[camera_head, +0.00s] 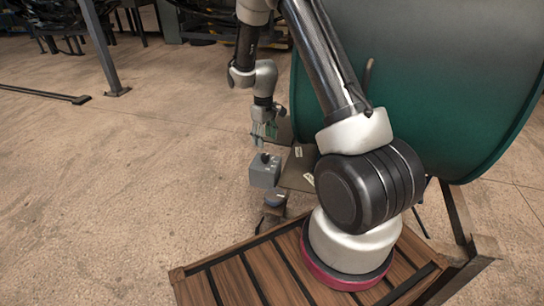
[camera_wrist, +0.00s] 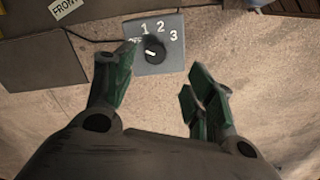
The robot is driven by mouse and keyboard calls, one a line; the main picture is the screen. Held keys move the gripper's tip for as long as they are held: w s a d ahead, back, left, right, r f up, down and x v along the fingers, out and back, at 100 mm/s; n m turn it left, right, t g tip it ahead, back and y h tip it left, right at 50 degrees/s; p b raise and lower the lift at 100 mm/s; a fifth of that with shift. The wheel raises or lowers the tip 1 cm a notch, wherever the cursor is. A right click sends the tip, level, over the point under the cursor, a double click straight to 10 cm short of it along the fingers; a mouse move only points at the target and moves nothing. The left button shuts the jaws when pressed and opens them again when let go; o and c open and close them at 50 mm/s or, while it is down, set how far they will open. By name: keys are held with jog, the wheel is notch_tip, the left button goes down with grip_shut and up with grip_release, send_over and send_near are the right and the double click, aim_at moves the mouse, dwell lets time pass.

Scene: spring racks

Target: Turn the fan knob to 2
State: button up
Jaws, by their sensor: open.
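The fan control is a small grey box (camera_head: 264,173) below my gripper in the head view. It also shows at the top middle of the wrist view (camera_wrist: 143,66), with white labels OFF, 1, 2 and 3 around a round black knob (camera_wrist: 155,48). The knob has a short white mark; I cannot tell surely which label it points to. The knob is a small dark shape in the head view (camera_head: 265,158). My gripper (camera_head: 264,134) is open and empty above the box, apart from the knob. In the wrist view its green-padded fingers (camera_wrist: 160,70) are spread, with the knob beyond their tips.
A large green drum (camera_head: 430,80) stands close at the right of the arm. A dark plate with a FRONT label (camera_wrist: 65,8) lies beside the box, and a dark cable runs to the box. A slatted wooden platform (camera_head: 235,280) is in front. Open floor lies at the left.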

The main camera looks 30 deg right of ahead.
aim_at(265, 155)
jog(key=f, duration=0.9)
jog(key=shift+w+d+f, duration=0.1)
jog(key=shift+w+d, duration=0.1)
jog(key=shift+w, duration=0.1)
jog(key=c, duration=1.1)
